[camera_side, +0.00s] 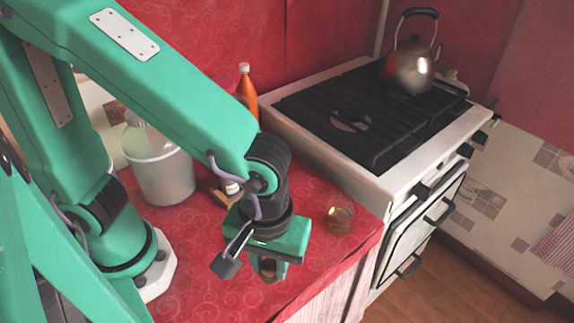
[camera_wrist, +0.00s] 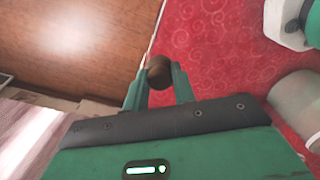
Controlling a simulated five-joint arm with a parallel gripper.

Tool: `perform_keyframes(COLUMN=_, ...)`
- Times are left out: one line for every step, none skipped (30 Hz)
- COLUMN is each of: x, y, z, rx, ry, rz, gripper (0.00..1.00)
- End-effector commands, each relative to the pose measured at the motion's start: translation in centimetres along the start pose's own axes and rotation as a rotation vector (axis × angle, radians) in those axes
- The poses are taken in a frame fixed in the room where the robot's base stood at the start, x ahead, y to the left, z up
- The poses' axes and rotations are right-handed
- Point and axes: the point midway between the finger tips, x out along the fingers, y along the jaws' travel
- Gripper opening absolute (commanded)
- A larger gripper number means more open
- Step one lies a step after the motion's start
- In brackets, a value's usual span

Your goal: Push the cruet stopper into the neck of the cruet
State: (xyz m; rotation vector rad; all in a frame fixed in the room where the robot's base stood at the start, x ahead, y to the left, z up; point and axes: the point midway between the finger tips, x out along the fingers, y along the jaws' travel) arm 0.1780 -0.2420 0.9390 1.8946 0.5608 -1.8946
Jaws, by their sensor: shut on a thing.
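My gripper (camera_side: 268,266) is shut on the brown, rounded cruet stopper (camera_wrist: 159,71). In the wrist view the stopper sits between the two green fingertips, with its dark top showing. In the side view it is a small brown piece (camera_side: 267,268) below the green gripper body, partly hidden by the fingers, over the front part of the red counter. A small clear glass vessel with amber in it (camera_side: 340,216), which looks like the cruet, stands on the counter to the right of my gripper, apart from it. Its neck is hard to make out.
A pale bucket (camera_side: 162,172) and an orange bottle (camera_side: 247,92) stand at the back of the red counter (camera_side: 205,268). A small shaker on a wooden block (camera_side: 224,190) is behind my gripper. The stove (camera_side: 310,130) with a kettle (camera_side: 411,68) borders the right.

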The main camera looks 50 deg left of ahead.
Motion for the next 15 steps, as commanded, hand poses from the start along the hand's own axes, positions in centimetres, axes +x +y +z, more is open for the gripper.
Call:
perform_keyframes(x=0.0, y=0.0, z=0.0, rx=0.0, ry=0.0, rz=0.0, gripper=0.05)
perform_keyframes(x=0.0, y=0.0, z=0.0, rx=0.0, ry=0.0, rz=0.0, gripper=0.05)
perform_keyframes(x=0.0, y=0.0, z=0.0, rx=0.0, ry=0.0, rz=0.0, gripper=0.05)
perform_keyframes(x=-0.1, y=0.1, z=-0.1, rx=0.0, ry=0.0, rz=0.0, gripper=0.05)
perform_keyframes(x=-0.1, y=0.1, z=-0.1, rx=0.001, ry=0.0, rz=0.0, gripper=0.05)
perform_keyframes(x=-0.2, y=0.2, z=-0.2, rx=0.002, ry=0.0, rz=0.0, gripper=0.05)
perform_keyframes(x=-0.3, y=0.3, z=-0.3, rx=0.002, ry=0.0, rz=0.0, gripper=0.05)
perform_keyframes(x=-0.4, y=0.5, z=-0.4, rx=0.003, ry=0.0, rz=0.0, gripper=0.05)
perform_keyframes(x=-0.6, y=0.7, z=-0.6, rx=0.005, ry=0.0, rz=0.001, gripper=0.05)
perform_keyframes(x=-0.7, y=0.9, z=-0.7, rx=0.006, ry=0.0, rz=0.002, gripper=0.05)
perform_keyframes(x=-0.8, y=1.1, z=-0.9, rx=0.008, ry=0.0, rz=0.002, gripper=0.05)
perform_keyframes(x=-1.1, y=1.5, z=-1.2, rx=0.012, ry=0.0, rz=0.002, gripper=0.05)
perform_keyframes(x=-1.3, y=1.7, z=-1.4, rx=0.013, ry=0.0, rz=0.001, gripper=0.05)
perform_keyframes(x=-1.6, y=2.1, z=-1.7, rx=0.016, ry=0.0, rz=0.001, gripper=0.05)
perform_keyframes(x=-1.9, y=2.5, z=-2.1, rx=0.021, ry=0.0, rz=0.002, gripper=0.05)
